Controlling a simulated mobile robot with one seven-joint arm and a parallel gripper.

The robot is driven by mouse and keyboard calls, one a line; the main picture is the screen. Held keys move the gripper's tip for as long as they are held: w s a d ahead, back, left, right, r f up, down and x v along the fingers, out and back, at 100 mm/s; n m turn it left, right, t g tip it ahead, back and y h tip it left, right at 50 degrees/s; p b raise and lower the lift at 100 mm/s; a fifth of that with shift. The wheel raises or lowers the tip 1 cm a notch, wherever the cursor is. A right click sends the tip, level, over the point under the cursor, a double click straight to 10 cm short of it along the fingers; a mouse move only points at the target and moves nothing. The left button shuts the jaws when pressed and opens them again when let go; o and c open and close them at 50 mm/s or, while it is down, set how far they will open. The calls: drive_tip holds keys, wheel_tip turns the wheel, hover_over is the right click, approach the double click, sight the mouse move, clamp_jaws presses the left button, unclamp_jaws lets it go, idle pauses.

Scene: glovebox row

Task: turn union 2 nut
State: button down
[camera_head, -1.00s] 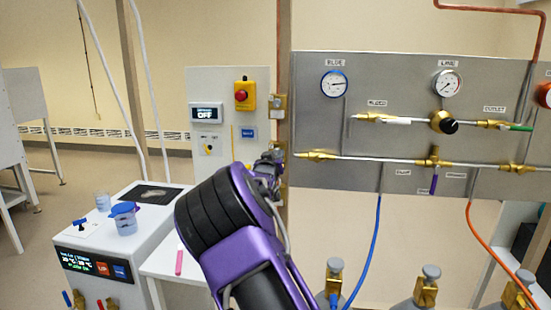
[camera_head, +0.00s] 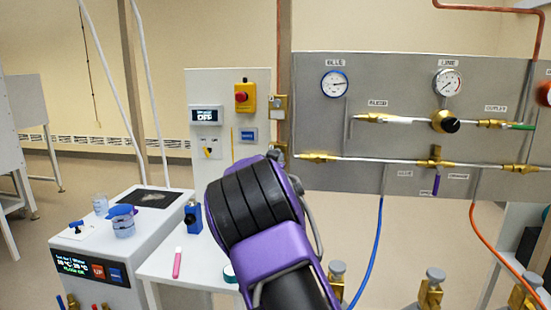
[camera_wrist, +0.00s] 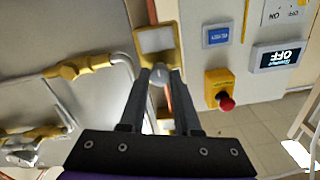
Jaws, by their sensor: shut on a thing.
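In the wrist view my gripper (camera_wrist: 160,76) is shut on a small pale grey rounded fitting (camera_wrist: 158,74). I cannot tell for certain whether this is the union 2 nut, as no union label is readable. The fitting sits just below a brass block with a pale face (camera_wrist: 155,40). Another brass piece (camera_wrist: 166,126) shows between the fingers, nearer the palm. My fingers are hidden there behind my arm.
The steel gas panel (camera_head: 320,120) carries gauges and brass fittings on the right. A red stop button on a yellow box (camera_head: 242,97) is to the left. A white bench (camera_head: 165,268) with a pink pen (camera_head: 177,262) and a blue device (camera_head: 193,217) stands lower left.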

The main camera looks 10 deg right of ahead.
drive_tip(key=c, duration=0.6)
unclamp_jaws()
drive_tip(key=v, duration=1.7)
drive_tip(key=shift+s, duration=0.25)
drive_tip(key=shift+r, duration=0.1)
